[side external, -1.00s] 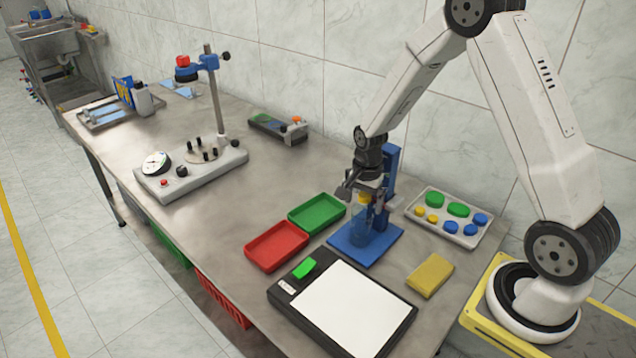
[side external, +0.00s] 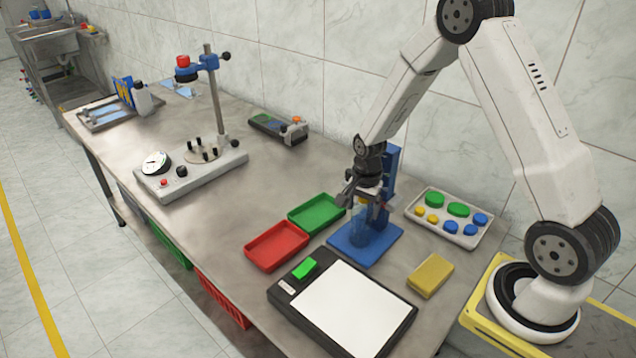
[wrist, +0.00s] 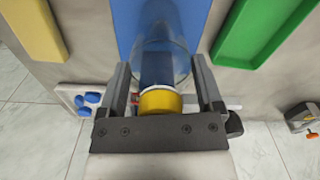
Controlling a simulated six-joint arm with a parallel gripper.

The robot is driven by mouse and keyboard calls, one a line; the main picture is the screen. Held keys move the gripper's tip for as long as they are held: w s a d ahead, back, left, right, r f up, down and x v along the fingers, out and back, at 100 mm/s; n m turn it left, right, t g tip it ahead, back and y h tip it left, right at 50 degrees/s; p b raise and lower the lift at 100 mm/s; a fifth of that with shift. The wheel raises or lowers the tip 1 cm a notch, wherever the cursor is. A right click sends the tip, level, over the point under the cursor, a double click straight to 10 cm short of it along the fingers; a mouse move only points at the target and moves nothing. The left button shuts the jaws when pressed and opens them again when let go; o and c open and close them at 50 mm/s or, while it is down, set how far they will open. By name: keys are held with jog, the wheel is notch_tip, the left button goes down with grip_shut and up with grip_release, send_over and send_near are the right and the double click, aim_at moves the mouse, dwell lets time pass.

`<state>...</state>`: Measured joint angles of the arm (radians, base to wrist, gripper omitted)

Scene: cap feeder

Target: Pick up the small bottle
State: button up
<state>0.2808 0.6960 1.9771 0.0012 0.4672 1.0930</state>
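A small clear bottle (side external: 361,228) with a bluish tint stands upright on the base of the blue stand (side external: 378,245). In the wrist view the bottle (wrist: 176,65) has a yellow cap (wrist: 160,102) with a pale rim. My gripper (side external: 362,198) is over the bottle's top, in front of the stand's upright. In the wrist view my gripper (wrist: 160,75) is open, with one finger on each side of the cap and a gap on both sides. The cap is mostly hidden by the gripper in the side view.
Red (side external: 276,246) and green (side external: 317,213) trays lie left of the stand. A white tray of coloured caps (side external: 462,235) and a yellow block (side external: 430,275) are to its right. A black-framed white panel (side external: 353,308) lies in front.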

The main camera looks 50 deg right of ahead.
grip_shut()
jog(key=shift+r, duration=0.15)
jog(key=shift+r, duration=0.8)
jog(key=s+a+r, duration=0.3)
jog(key=s+r, duration=0.8)
jog(key=s, duration=0.2)
jog(key=shift+s, duration=0.35)
jog(key=shift+r, duration=0.1)
